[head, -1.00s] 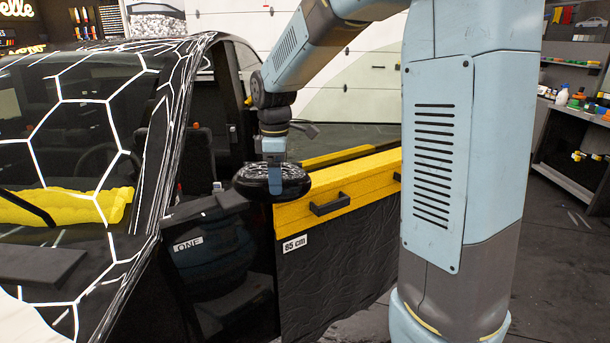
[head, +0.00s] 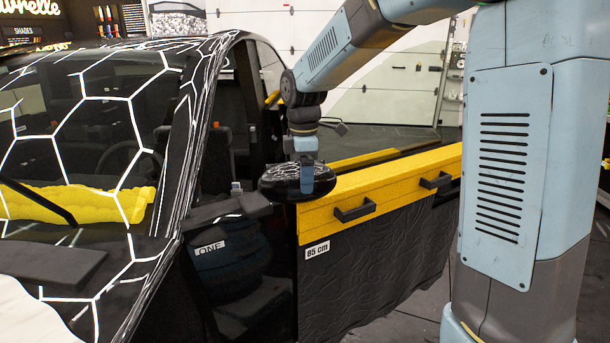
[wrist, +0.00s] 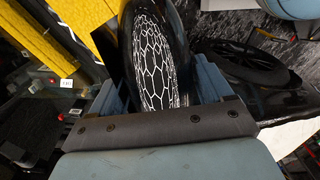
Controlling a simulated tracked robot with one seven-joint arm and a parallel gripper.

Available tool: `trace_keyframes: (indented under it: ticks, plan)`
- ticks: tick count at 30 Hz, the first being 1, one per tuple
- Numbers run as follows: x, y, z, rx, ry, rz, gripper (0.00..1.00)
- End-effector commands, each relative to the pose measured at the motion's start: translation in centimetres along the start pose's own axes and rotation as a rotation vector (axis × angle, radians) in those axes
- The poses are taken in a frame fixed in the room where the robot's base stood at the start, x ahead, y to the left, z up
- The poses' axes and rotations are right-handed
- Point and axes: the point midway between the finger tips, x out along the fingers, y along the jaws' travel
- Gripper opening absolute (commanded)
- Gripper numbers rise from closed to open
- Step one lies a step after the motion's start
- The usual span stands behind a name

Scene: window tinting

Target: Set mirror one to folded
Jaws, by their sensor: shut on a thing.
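Mirror one is a glossy black oval housing (head: 270,183) at the front of the car's door, past the end of a dark arm (head: 225,209) above the label ONE (head: 210,248). My gripper (head: 307,178) reaches down from above and is shut on the housing, with a blue finger against its near side. In the wrist view the mirror (wrist: 158,60) lies between the two blue fingers of my gripper (wrist: 163,88), its glass reflecting a white hexagon pattern. The wrist mount hides its lower part. I cannot tell its exact fold angle.
The hexagon-patterned windshield (head: 75,120) is at left. In the wrist view a black wheel (wrist: 242,62) lies right of the mirror.

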Motion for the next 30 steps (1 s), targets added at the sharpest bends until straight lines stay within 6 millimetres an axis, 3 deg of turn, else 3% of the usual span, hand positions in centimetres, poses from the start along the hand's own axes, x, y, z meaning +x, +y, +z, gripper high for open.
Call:
trace_keyframes:
  ticks: [2,3,9,20,30]
  plan:
    - [0.0,0.1,0.1,-0.003,-0.001,0.003,0.25]
    - [0.0,0.1,0.1,-0.003,-0.001,0.003,0.8]
    - [0.0,0.1,0.1,-0.001,-0.002,0.002,0.99]
    - [-0.7,0.1,0.0,-0.001,-0.001,0.004,1.0]
    - [-6.6,0.1,0.0,-0.001,-0.001,0.006,1.0]
